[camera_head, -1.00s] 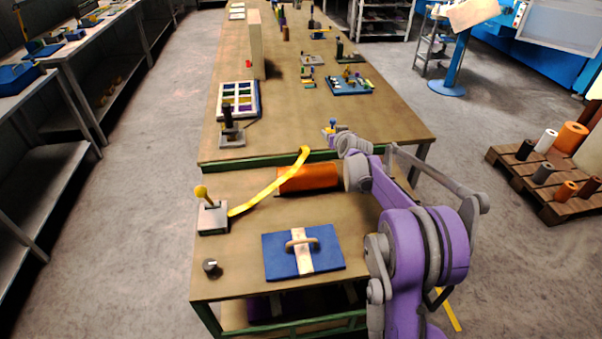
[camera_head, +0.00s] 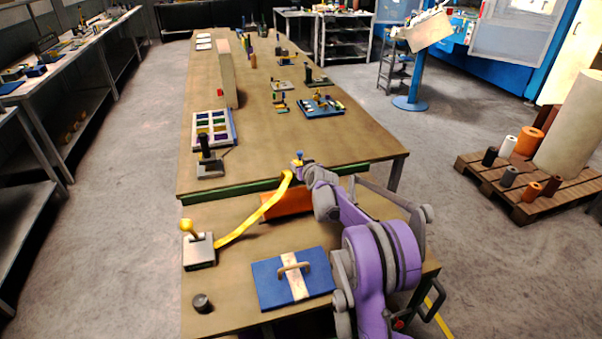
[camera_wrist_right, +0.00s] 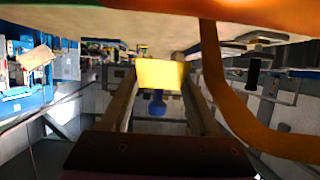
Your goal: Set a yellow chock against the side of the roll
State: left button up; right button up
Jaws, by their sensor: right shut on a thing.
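The orange roll (camera_head: 288,203) lies on the near table, partly hidden by my right arm. It also shows as an orange band at the top of the right wrist view (camera_wrist_right: 270,10). My right gripper (camera_head: 301,165) is at the far side of the roll. In the right wrist view its fingers (camera_wrist_right: 160,84) are shut on a yellow chock (camera_wrist_right: 160,73), with a blue knob-like part (camera_wrist_right: 157,104) beside it. The chock appears small in the head view (camera_head: 297,162). I cannot tell whether it touches the roll. My left gripper is out of view.
A yellow strip (camera_head: 247,225) runs from the roll to a grey block with a yellow knob (camera_head: 199,251). A blue plate with a handle (camera_head: 265,288) and a dark knob (camera_head: 202,303) lie nearer. A green-edged long table (camera_head: 330,150) stands behind.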

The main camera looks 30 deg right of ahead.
jog(key=shift+f, duration=1.4)
jog(key=shift+f, duration=0.1)
jog(key=shift+f+b, duration=0.3)
jog(key=shift+f, duration=0.25)
jog(key=o, duration=1.4)
jog(key=shift+r, duration=0.1)
